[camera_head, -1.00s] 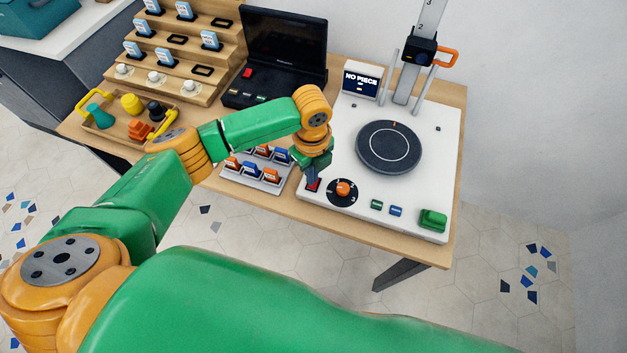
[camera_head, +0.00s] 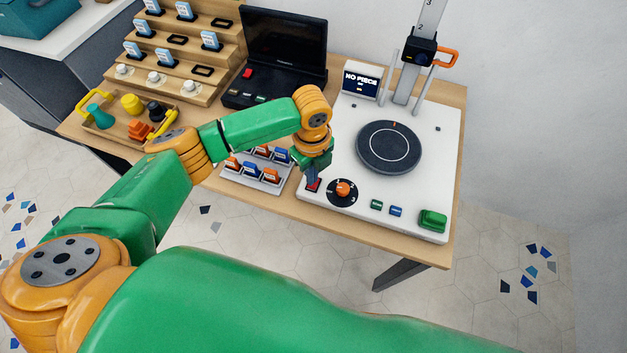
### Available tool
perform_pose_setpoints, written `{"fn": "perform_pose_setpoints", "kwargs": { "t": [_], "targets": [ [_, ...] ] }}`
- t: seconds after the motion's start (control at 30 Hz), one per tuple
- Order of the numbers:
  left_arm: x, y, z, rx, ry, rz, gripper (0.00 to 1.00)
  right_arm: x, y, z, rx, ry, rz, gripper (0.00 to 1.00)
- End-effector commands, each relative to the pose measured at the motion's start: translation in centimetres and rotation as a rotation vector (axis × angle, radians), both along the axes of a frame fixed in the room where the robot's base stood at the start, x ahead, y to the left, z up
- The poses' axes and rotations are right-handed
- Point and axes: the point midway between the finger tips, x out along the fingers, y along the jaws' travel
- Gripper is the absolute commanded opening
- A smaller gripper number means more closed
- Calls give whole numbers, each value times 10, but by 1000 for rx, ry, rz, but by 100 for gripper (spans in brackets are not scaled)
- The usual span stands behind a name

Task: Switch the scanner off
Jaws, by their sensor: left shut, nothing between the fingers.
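The scanner (camera_head: 335,215) is a white flat base on the wooden table, with a dark round turntable (camera_head: 388,147) and a small screen (camera_head: 361,80) reading "NO PIECE". A red switch (camera_head: 313,186) sits at its front left corner, beside a black dial with an orange knob (camera_head: 343,189). My left gripper (camera_head: 312,179) is shut and empty, pointing down with its tips at the red switch. It covers part of the switch, and I cannot tell whether it touches. My right gripper is not in view.
Green and blue buttons (camera_head: 386,208) and a larger green button (camera_head: 433,219) lie along the scanner's front. A grey rack of orange and blue pieces (camera_head: 257,172) is left of it. A black laptop-like device (camera_head: 284,60), wooden steps (camera_head: 180,50) and a tray (camera_head: 105,125) stand further left.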

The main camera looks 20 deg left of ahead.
Motion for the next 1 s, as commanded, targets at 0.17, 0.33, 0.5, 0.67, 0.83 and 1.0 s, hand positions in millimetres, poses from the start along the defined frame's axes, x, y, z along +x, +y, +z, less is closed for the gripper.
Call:
{"fn": "perform_pose_setpoints", "kwargs": {
  "t": [0.17,0.33,0.5,0.67,0.83,1.0],
  "targets": [
    [0,0,0,0,0,0,0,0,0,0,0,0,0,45],
    [0,0,0,0,0,0,0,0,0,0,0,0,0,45],
    [0,0,-2,0,0,0,0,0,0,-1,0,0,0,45],
    [0,0,-4,0,0,0,0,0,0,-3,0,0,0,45],
    [0,0,-7,0,0,0,0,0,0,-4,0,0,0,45],
    [0,0,-9,0,0,0,0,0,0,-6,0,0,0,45]
  ]
}}
